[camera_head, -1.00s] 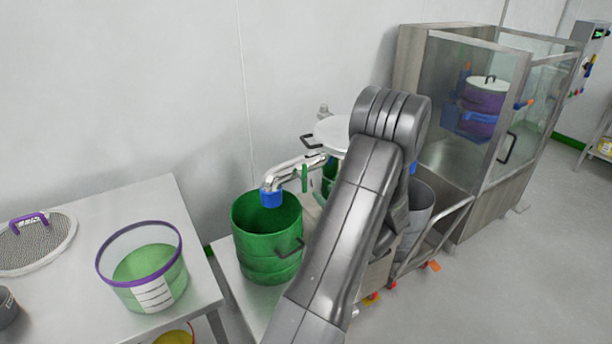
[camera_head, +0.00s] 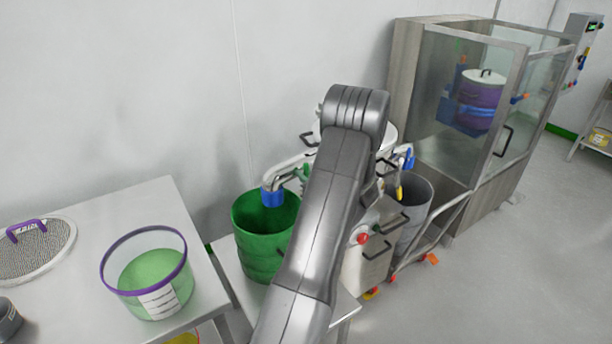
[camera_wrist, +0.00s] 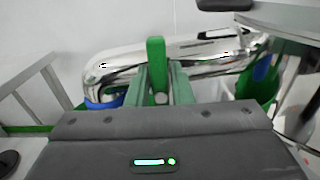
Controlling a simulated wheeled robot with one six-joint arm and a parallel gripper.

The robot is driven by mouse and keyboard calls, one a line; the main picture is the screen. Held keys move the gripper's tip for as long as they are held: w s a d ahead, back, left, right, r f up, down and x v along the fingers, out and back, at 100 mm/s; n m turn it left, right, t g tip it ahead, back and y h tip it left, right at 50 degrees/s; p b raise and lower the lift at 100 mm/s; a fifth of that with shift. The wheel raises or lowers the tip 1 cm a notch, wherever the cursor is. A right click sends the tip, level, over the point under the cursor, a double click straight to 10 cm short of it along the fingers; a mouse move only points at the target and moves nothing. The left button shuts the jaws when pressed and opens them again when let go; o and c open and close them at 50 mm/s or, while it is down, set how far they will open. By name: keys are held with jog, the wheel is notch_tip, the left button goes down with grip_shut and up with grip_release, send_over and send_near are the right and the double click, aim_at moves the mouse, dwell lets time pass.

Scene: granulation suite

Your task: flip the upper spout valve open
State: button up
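The upper spout is a shiny metal pipe (camera_head: 287,169) with a blue end (camera_head: 272,198) over a green drum (camera_head: 262,245). The pipe (camera_wrist: 118,68) lies across the wrist view. Its green valve lever (camera_wrist: 156,58) stands upright in front of the pipe there. In the head view only a bit of green lever (camera_head: 305,171) shows at the edge of my arm. My gripper (camera_wrist: 160,70) has one finger on each side of the lever, with a gap visible at the right finger. It looks open around the lever. My arm hides the gripper in the head view.
A steel table (camera_head: 95,238) at left holds a clear purple-rimmed tub (camera_head: 150,272) and a round mesh sieve (camera_head: 35,250). A grey bin (camera_head: 412,205) stands right of my arm. A glass-walled cabinet (camera_head: 440,100) stands behind it. Open floor lies at right.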

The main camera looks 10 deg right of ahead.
grip_shut()
